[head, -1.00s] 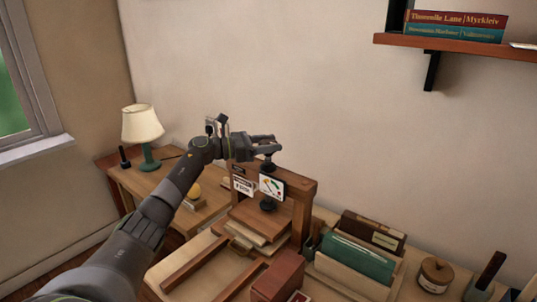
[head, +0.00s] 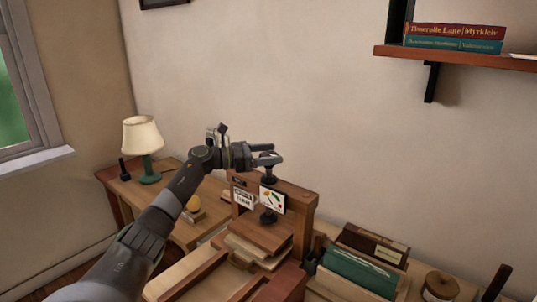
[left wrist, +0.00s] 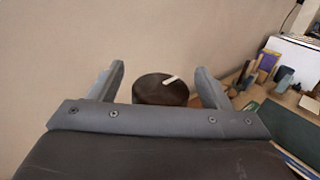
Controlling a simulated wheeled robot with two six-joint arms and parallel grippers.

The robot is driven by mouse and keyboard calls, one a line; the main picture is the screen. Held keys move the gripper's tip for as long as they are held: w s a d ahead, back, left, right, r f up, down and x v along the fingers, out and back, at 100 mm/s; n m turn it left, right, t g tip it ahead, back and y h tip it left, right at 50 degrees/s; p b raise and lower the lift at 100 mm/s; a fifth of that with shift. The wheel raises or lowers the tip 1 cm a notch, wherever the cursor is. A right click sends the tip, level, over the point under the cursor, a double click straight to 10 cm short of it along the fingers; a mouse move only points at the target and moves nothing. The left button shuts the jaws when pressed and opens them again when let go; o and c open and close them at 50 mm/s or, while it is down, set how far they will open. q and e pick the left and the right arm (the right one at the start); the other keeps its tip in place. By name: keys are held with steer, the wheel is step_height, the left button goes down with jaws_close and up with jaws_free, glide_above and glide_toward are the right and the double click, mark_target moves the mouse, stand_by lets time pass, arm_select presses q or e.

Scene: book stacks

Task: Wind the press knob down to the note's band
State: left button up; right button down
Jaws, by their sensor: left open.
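The wooden press (head: 301,197) stands on the desk, with a dark screw running down through its top beam. Its dark round knob (left wrist: 158,91), with a cream mark pointing to the upper right, sits between the fingers of my left gripper (left wrist: 164,86) in the left wrist view. The fingers are open, with gaps on both sides. In the head view my left gripper (head: 268,155) is over the press and partly hides the knob. A white gauge card (head: 272,200) with coloured bands hangs on the beam's front. A small note (head: 243,198) with unreadable print hangs left of it.
Wooden boards (head: 262,243) lie stacked under the press screw. A green-fronted book holder (head: 357,270) and a round wooden pot (head: 441,285) stand to the right. A lamp (head: 143,136) stands on the left side table. A wall shelf (head: 450,55) holds two books.

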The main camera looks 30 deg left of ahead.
arm_select(q)
steer(key=shift+f, duration=0.15)
steer(key=b+v, duration=0.5)
steer(key=v, duration=1.2)
steer(key=shift+a, duration=0.2)
